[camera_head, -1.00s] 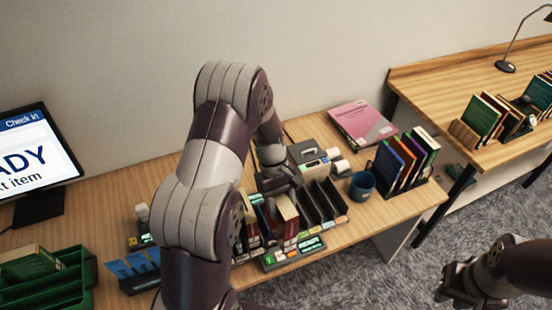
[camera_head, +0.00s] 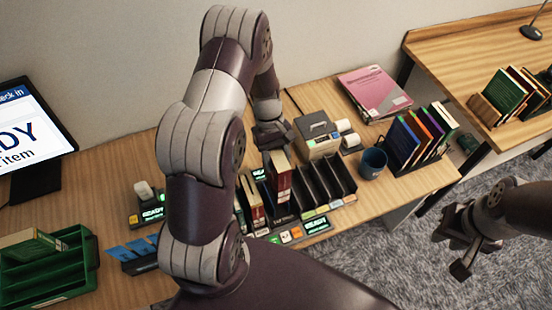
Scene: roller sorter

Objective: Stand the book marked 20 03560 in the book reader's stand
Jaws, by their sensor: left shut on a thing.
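My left gripper (camera_head: 275,146) is shut on the top of a red book (camera_head: 281,183). The book is upright over the black slotted rack (camera_head: 318,180), and I cannot tell if its lower end is clear of the slots. Its marking is too small to read. Another dark red book (camera_head: 256,207) stands in the rack to the left. A small device with a lit READY display (camera_head: 152,214) sits left of my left arm, partly hidden by it. I cannot tell if it is the book reader's stand. My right gripper (camera_head: 450,246) is open and empty, out over the carpet.
A pink book (camera_head: 374,90) lies behind. A green crate (camera_head: 50,268) and blue cards (camera_head: 133,252) are at left.

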